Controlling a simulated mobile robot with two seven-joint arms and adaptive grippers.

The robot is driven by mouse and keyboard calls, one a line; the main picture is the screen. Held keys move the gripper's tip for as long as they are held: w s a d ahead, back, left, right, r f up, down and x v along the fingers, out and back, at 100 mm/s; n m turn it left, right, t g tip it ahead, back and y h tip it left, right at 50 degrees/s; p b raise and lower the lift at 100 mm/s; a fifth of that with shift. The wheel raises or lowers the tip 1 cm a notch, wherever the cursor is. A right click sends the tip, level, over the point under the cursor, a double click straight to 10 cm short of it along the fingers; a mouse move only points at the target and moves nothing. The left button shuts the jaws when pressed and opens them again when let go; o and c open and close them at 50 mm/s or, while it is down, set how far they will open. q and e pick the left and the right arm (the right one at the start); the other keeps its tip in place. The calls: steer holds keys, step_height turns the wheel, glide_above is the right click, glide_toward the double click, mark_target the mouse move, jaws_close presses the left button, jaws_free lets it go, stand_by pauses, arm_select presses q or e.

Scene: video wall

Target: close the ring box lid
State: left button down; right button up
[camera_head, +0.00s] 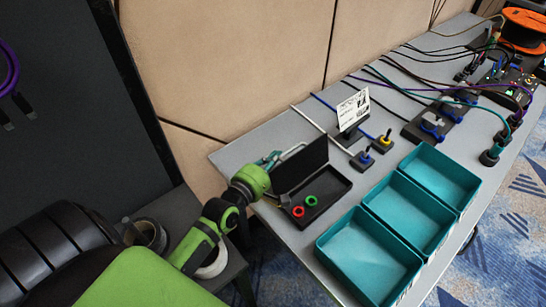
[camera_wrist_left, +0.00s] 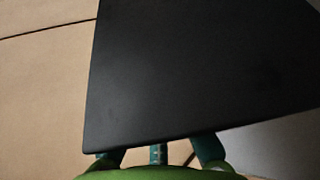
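The ring box (camera_head: 325,199) is a shallow black tray on the grey table, and its black lid (camera_head: 301,166) stands raised along the back edge. A red ring (camera_head: 298,211) and a green ring (camera_head: 311,200) lie in the box. My left gripper (camera_head: 272,159) is at the left, behind the raised lid. In the left wrist view the lid (camera_wrist_left: 200,70) fills much of the picture and hides the fingertips, so its opening is unclear. Teal finger parts show at the bottom edge. I cannot tell whether the gripper touches the lid. My right gripper is not in view.
Three teal bins (camera_head: 368,256) stand along the front table edge, right of the box. A white card on a stand (camera_head: 352,110), plugs (camera_head: 364,159) and cables are behind. A side table with a tape roll (camera_head: 213,262) is at the left.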

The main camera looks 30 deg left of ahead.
mark_target(284, 165)
arm_select(q)
steer(key=d+r+m, duration=0.1)
steer(key=m, duration=0.1)
steer(key=s+d+r+m+t+p, duration=0.1)
steer(key=d+m, duration=0.1)
steer(key=d+r+m+t+p, duration=0.1)
steer(key=m, duration=0.1)
steer(key=shift+s+d, duration=0.2)
steer(key=shift+s, duration=0.05)
steer(key=shift+s+d+r+m+t, duration=0.1)
steer(key=shift+s+d+m+t, duration=0.05)
steer(key=shift+d+m, duration=0.25)
steer(key=shift+s+d+r+m+t, duration=0.15)
steer(key=shift+d+m, duration=0.1)
steer(key=shift+m, duration=0.25)
steer(key=shift+s+d+p, duration=0.2)
steer(key=shift+d+p, duration=0.2)
steer(key=shift+d, duration=0.35)
steer(key=shift+m, duration=0.8)
steer(key=shift+s+d+f, duration=0.25)
steer(key=shift+d, duration=0.45)
steer(key=shift+s+d+f, duration=0.2)
steer(key=shift+d+f, duration=0.05)
steer(key=shift+d, duration=0.4)
steer(key=shift+s+d+f, duration=0.25)
steer(key=shift+d, duration=0.45)
